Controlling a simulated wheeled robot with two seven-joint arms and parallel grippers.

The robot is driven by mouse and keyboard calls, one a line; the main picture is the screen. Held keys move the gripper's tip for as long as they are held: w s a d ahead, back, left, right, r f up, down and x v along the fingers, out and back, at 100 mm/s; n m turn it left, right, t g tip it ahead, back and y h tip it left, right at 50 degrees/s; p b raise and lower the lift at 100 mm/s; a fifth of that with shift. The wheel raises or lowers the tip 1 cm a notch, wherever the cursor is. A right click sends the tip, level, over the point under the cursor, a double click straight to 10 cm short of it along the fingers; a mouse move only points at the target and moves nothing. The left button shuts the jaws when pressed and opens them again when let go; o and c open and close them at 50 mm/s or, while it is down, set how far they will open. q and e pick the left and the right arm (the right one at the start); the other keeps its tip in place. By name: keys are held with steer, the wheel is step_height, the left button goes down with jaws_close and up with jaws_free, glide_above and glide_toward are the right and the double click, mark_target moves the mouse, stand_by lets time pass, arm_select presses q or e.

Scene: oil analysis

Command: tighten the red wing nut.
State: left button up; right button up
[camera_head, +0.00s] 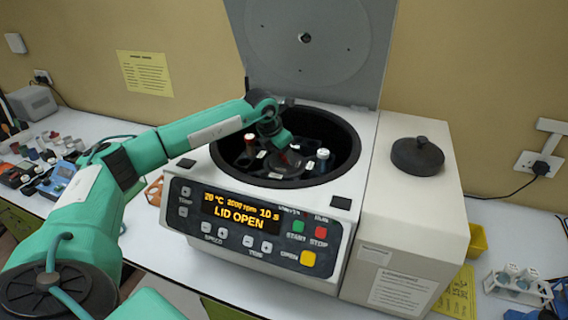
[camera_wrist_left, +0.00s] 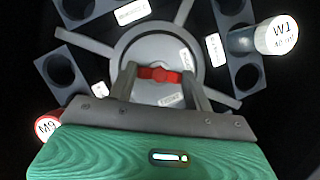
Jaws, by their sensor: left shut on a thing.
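The red wing nut (camera_wrist_left: 160,75) sits at the centre of the rotor hub (camera_wrist_left: 135,38) in the left wrist view. My left gripper (camera_wrist_left: 160,78) has its two fingers on either side of the nut and is shut on it. In the head view, my left gripper (camera_head: 283,158) reaches down into the centrifuge's open bowl (camera_head: 340,128), and the nut (camera_head: 290,159) shows only as a dark red patch there. My right gripper is not in view.
The rotor carries a white-capped tube marked WT (camera_wrist_left: 276,36) and a red-capped tube marked M9 (camera_wrist_left: 47,125). The centrifuge lid (camera_head: 310,45) stands open behind. The display (camera_head: 240,208) reads LID OPEN. A tube rack (camera_head: 518,286) stands at right.

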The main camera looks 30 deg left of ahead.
arm_select(q)
steer(key=m+b, duration=0.1)
steer(key=m+h+b, duration=0.1)
steer(key=m, duration=0.1)
steer(key=shift+w+a+f+g, duration=0.1)
steer(key=shift+f+g, duration=0.05)
steer(key=shift+g, duration=0.15)
steer(key=m+h+b, duration=0.1)
steer(key=m+b, duration=0.1)
steer(key=shift+m+g, duration=0.3)
steer(key=m+g+b, duration=0.1)
steer(key=m, duration=0.2)
steer(key=shift+w+a+h, duration=0.1)
steer(key=shift+w+h, duration=0.05)
steer(key=shift+h, duration=0.15)
steer(key=shift+r+m+g+b, duration=0.25)
steer(key=shift+m+g+b, duration=0.3)
steer(key=shift+m, duration=0.85)
steer(key=o, duration=1)
